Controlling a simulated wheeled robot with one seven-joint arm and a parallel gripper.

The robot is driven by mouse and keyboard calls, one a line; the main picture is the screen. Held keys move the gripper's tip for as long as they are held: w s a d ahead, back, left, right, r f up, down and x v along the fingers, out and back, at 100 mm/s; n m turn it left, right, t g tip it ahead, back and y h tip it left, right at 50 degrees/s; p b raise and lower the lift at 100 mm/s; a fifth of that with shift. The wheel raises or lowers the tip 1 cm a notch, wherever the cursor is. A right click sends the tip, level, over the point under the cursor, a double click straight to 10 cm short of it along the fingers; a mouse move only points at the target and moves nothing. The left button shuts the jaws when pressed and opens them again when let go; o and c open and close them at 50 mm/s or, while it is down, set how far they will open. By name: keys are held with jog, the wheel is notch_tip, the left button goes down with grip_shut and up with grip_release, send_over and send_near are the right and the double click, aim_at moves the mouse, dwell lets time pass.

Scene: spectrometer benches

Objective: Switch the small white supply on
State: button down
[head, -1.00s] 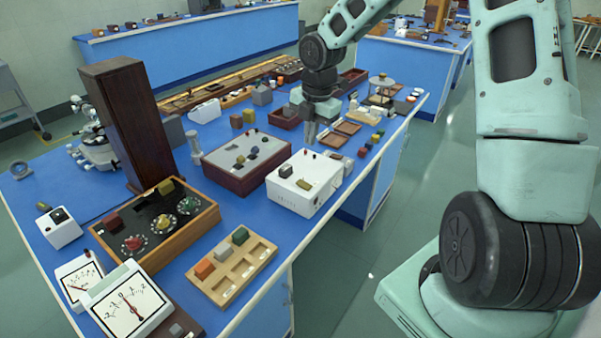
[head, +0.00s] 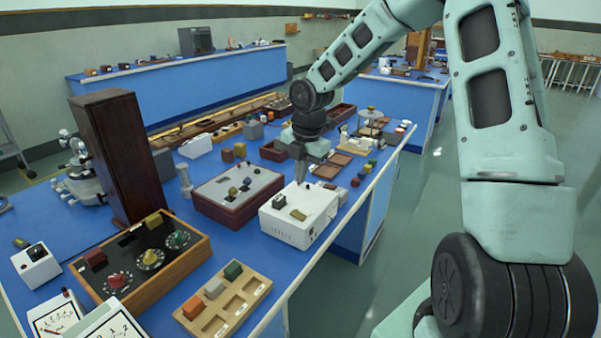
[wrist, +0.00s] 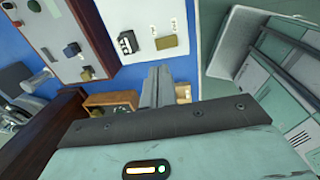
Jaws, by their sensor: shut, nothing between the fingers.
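A white box (head: 286,227) with vents on its front stands near the bench's right edge. The wrist view shows the same top (wrist: 145,18), with the black part (wrist: 127,42) and olive block (wrist: 167,42). A smaller white box (head: 38,270) with a black part on top sits at the far left. Which box is the supply is unclear. My gripper (head: 302,180) is shut and empty, fingers down, at the white box's far edge; contact cannot be told. Switch positions are too small to read.
A dark red box with a grey top (head: 233,209) stands left of the white box. A tall dark wooden case (head: 120,155), a wooden dial box (head: 192,262) and a wooden block tray (head: 262,291) also occupy the bench. Free floor lies to the right.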

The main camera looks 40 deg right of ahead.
aim_at(296, 212)
jog(key=f, duration=0.3)
jog(key=w+f, duration=0.1)
jog(key=f, duration=0.6)
jog(key=shift+w+a+f, duration=0.15)
jog(key=shift+a+f, duration=0.05)
jog(key=shift+a, duration=0.05)
jog(key=shift+w+a+g+p, duration=0.15)
jog(key=shift+g+p, duration=0.15)
jog(key=shift+p, duration=0.3)
jog(key=shift+f, duration=0.2)
jog(key=shift+s+d+r, duration=0.15)
jog(key=shift+s+d, duration=0.25)
jog(key=shift+s, duration=0.4)
